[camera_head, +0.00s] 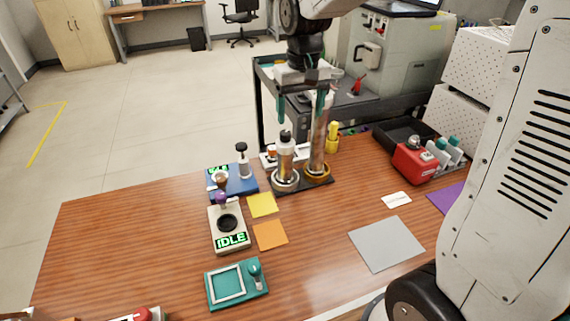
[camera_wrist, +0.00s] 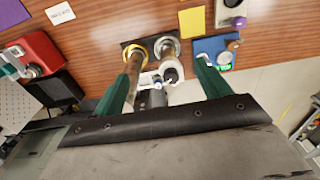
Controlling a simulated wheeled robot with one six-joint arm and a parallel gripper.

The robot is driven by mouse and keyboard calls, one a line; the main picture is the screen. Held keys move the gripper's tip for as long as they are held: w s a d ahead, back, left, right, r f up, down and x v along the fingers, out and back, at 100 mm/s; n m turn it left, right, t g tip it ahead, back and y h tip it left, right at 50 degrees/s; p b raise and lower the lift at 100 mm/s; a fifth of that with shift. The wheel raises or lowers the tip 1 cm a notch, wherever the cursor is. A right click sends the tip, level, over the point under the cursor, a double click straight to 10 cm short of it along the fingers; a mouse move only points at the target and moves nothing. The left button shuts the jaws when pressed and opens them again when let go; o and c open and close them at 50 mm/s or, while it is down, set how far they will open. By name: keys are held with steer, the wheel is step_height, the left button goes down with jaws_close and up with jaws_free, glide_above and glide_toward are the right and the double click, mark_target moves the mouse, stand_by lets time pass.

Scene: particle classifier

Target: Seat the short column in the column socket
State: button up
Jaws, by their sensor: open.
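My gripper (camera_head: 301,112) is open above the pair, fingers pointing down, apparently holding nothing. In the wrist view my gripper (camera_wrist: 165,88) has its teal fingers spread, with the short column (camera_wrist: 172,68) between them and the tall column (camera_wrist: 133,70) close to the left finger. The silver ring (camera_wrist: 167,45) shows there too. Whether the short column is fully down cannot be told.
A white device reading IDLE (camera_head: 229,240) has a dark round recess. A blue unit (camera_head: 240,181), yellow pad (camera_head: 262,205), orange pad (camera_head: 270,235) and teal tray (camera_head: 236,299) lie nearby. A red box (camera_head: 412,163) stands right.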

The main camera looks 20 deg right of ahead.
glide_above(285, 132)
step_height(285, 132, down, 6)
steer(key=shift+s+f, duration=0.1)
steer(key=shift+f, duration=0.45)
step_height(285, 132, down, 7)
steer(key=shift+f, duration=0.15)
jaws_close()
